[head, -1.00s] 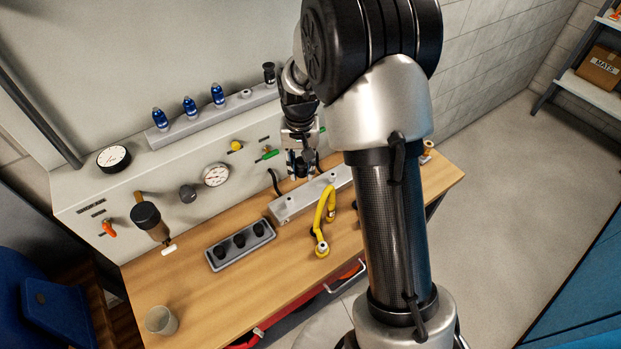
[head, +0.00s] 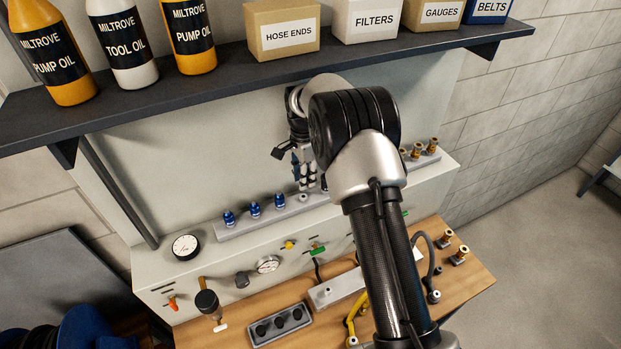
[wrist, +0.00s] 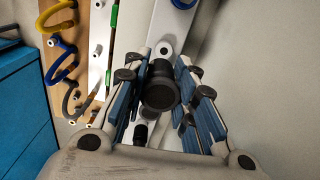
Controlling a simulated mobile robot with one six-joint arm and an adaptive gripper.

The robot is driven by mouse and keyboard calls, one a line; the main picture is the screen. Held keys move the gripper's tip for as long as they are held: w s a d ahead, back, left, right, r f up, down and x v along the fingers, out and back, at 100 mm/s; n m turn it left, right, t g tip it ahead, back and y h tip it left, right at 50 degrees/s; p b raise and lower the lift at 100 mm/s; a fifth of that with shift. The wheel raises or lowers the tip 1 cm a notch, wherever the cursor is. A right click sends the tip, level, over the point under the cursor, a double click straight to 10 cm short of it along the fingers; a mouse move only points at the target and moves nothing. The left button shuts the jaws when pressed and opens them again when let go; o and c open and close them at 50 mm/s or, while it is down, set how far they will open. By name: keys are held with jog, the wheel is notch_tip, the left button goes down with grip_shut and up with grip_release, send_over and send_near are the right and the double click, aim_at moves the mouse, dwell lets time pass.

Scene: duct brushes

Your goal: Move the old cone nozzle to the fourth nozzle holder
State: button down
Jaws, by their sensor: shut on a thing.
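The old cone nozzle (wrist: 160,90) is a dark, round piece between my fingers in the wrist view. My gripper (head: 307,182) is shut on it, above the grey rail (head: 262,219) on top of the wall panel. In the wrist view, a pale round holder (wrist: 165,47) with a dark hole shows just beyond the nozzle; it is empty. This looks like the fourth holder (head: 303,198), to the right of three blue nozzles (head: 254,209) in the head view. The nozzle appears apart from the holder. Its far end is hidden.
Another black fitting (wrist: 140,132) shows below the held nozzle in the wrist view. A dark shelf (head: 230,85) with bottles and boxes is above and behind my arm. Brass nozzles (head: 417,153) stand farther right. Gauges and handles sit on the panel below.

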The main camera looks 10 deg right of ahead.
aim_at(303, 197)
jog(key=shift+w+a+r, duration=0.1)
jog(key=shift+w+r, duration=0.1)
jog(key=shift+r, duration=0.3)
jog(key=shift+w+r, duration=0.1)
jog(key=shift+r, duration=0.1)
jog(key=shift+f, duration=0.1)
jog(key=shift+f+b, duration=1.3)
jog(key=shift+f, duration=1.85)
jog(key=shift+b, duration=0.4)
jog(key=shift+f+b, duration=0.45)
jog(key=shift+f, duration=0.15)
jog(key=c, duration=1.2)
grip_release()
jog(key=shift+r, duration=0.1)
jog(key=shift+c, duration=0.2)
